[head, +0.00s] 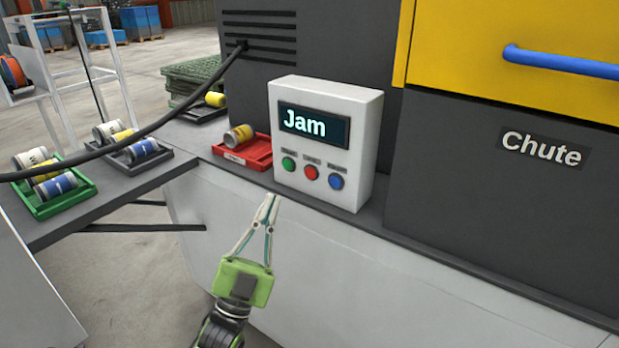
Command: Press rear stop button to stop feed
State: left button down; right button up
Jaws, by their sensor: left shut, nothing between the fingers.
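A white control box (357,150) stands on the dark ledge of the machine. Its screen (314,124) reads "Jam". Below the screen are a green button (289,164), a red button (311,172) and a blue button (336,181); the small labels above them are too small to read. My left gripper (268,207) is shut and empty, its fingertips pointing up, below and left of the green button and apart from the box in the picture. My right gripper is not in view.
A red tray (258,160) with a can stands left of the box. Green (79,196) and dark (152,161) trays hold cans on the left shelf. A black cable (165,117) crosses above it. A yellow door with a blue handle (560,62) is at right, above the "Chute" label (541,149).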

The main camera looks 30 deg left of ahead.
aim_at(311, 173)
pick_arm(q)
jog(key=shift+w+d+f+b, duration=0.1)
jog(key=shift+w+b, duration=0.25)
jog(key=shift+w, duration=1.15)
jog(key=shift+w+d+r+b, duration=0.15)
jog(key=shift+w+b, duration=0.25)
jog(key=shift+w, duration=1.05)
jog(key=shift+w+d+f+b, duration=0.15)
jog(key=shift+w+b, duration=0.2)
jog(key=shift+w, duration=1.15)
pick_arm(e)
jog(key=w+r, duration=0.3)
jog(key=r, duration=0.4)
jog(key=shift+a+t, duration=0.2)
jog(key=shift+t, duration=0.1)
pick_arm(q)
jog(key=shift+w, duration=0.1)
jog(key=shift+w, duration=0.35)
